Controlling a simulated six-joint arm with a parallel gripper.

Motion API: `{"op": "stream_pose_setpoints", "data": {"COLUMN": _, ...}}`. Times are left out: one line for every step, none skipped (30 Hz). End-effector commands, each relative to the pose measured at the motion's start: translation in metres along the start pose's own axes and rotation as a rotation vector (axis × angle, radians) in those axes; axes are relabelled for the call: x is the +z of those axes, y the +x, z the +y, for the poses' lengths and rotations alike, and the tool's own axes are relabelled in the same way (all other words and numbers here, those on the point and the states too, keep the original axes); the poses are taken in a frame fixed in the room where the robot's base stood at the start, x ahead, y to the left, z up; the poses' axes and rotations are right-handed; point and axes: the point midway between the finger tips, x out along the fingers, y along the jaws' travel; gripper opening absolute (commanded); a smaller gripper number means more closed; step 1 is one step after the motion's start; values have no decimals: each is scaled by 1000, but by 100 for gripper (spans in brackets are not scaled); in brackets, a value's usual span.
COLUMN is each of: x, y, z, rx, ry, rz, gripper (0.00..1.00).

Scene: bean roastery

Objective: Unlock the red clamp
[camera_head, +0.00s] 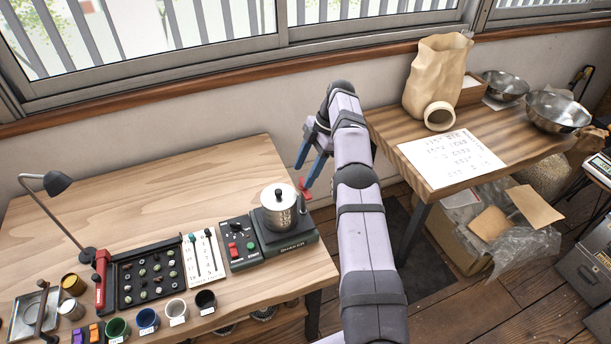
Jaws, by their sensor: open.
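A small red part (305,187), which looks like the red clamp, sits at the right edge of the wooden workbench, just right of the metal canister. Its shape is too small to read in detail, and I cannot tell whether its lever is locked. My gripper (309,170) has two blue fingers pointing down, spread apart and empty. It hangs just above the red part in the picture; I cannot tell whether they touch. My arm covers the area to the right of it.
A lidded metal canister (279,207) stands on a dark scale (285,242) close to the red part. A control box (238,244), a bean tray (148,277) with a red handle (101,282), and several cups are left. A second table (395,140) stands right, across a gap.

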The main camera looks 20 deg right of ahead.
Motion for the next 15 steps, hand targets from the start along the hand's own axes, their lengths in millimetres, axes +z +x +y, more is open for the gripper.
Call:
{"op": "stream_pose_setpoints", "data": {"x": -5, "y": -12, "z": 0, "rx": 0, "ry": 0, "rz": 0, "gripper": 55}}
{"op": "stream_pose_setpoints", "data": {"x": -6, "y": -16, "z": 0, "rx": 0, "ry": 0, "rz": 0, "gripper": 55}}
{"op": "stream_pose_setpoints", "data": {"x": -9, "y": -21, "z": 0, "rx": 0, "ry": 1, "rz": 0, "gripper": 55}}
{"op": "stream_pose_setpoints", "data": {"x": -11, "y": -26, "z": 0, "rx": 0, "ry": 1, "rz": 0, "gripper": 55}}
{"op": "stream_pose_setpoints", "data": {"x": -12, "y": -30, "z": 0, "rx": 0, "ry": 0, "rz": 0, "gripper": 55}}
{"op": "stream_pose_setpoints", "data": {"x": -14, "y": -34, "z": 0, "rx": -1, "ry": 1, "rz": 0, "gripper": 55}}
{"op": "stream_pose_setpoints", "data": {"x": -15, "y": -37, "z": 0, "rx": -1, "ry": 1, "rz": 0, "gripper": 55}}
{"op": "stream_pose_setpoints", "data": {"x": -17, "y": -40, "z": 0, "rx": -1, "ry": 1, "rz": 0, "gripper": 55}}
{"op": "stream_pose_setpoints", "data": {"x": -18, "y": -44, "z": 0, "rx": -1, "ry": 1, "rz": 0, "gripper": 55}}
{"op": "stream_pose_setpoints", "data": {"x": -19, "y": -46, "z": 0, "rx": -1, "ry": 1, "rz": 0, "gripper": 55}}
{"op": "stream_pose_setpoints", "data": {"x": -20, "y": -49, "z": 0, "rx": -1, "ry": 1, "rz": 0, "gripper": 55}}
{"op": "stream_pose_setpoints", "data": {"x": -22, "y": -52, "z": 0, "rx": -1, "ry": 0, "rz": 0, "gripper": 55}}
{"op": "stream_pose_setpoints", "data": {"x": -23, "y": -54, "z": 0, "rx": -1, "ry": 0, "rz": 0, "gripper": 55}}
{"op": "stream_pose_setpoints", "data": {"x": -24, "y": -56, "z": 0, "rx": -1, "ry": 0, "rz": 0, "gripper": 55}}
{"op": "stream_pose_setpoints", "data": {"x": -25, "y": -59, "z": 0, "rx": -1, "ry": 0, "rz": 0, "gripper": 55}}
